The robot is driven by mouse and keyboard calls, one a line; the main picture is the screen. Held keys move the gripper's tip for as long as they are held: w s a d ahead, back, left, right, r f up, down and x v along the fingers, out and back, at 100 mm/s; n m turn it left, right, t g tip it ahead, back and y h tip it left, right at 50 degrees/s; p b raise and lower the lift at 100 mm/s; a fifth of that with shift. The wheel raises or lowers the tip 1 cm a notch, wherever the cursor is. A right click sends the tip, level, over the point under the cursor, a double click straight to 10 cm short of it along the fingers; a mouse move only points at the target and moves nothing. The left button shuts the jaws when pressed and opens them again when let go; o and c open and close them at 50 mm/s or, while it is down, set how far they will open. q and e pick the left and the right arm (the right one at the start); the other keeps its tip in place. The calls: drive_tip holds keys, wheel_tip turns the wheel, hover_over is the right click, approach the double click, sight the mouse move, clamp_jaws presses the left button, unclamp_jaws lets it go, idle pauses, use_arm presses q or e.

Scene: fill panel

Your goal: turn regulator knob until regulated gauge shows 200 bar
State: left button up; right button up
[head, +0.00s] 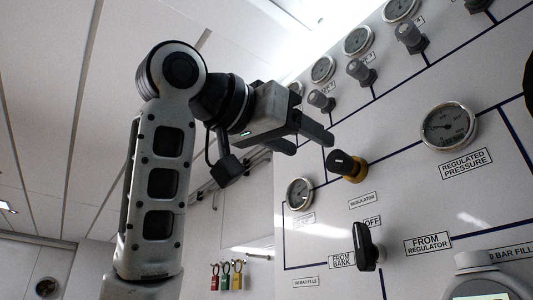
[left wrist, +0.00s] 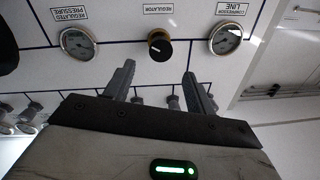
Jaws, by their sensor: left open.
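The regulator knob (head: 345,164) is black on a yellow-brass collar on the white panel, and it also shows in the left wrist view (left wrist: 160,46). The regulated pressure gauge (head: 448,127) is a round, chrome-rimmed dial to the right of the knob in the head view; it shows at the left in the wrist view (left wrist: 79,44). Its needle is too small to read exactly. My left gripper (head: 311,143) is open and empty, just left of and above the knob. In the wrist view its fingers (left wrist: 159,72) point toward the knob, apart from it. My right gripper is not in view.
A compressor line gauge (left wrist: 225,39) sits beside the knob. A black selector handle (head: 368,247) sticks out below it. Small valve knobs (head: 361,72) and gauges (head: 358,41) line the panel above. Colored tags (head: 226,275) hang on the far wall.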

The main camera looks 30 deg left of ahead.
use_arm(q)
drive_tip(key=b+v, duration=0.1)
drive_tip(key=v, duration=0.5)
drive_tip(key=shift+s, duration=0.3)
drive_tip(key=shift+a, duration=0.15)
idle(2.0)
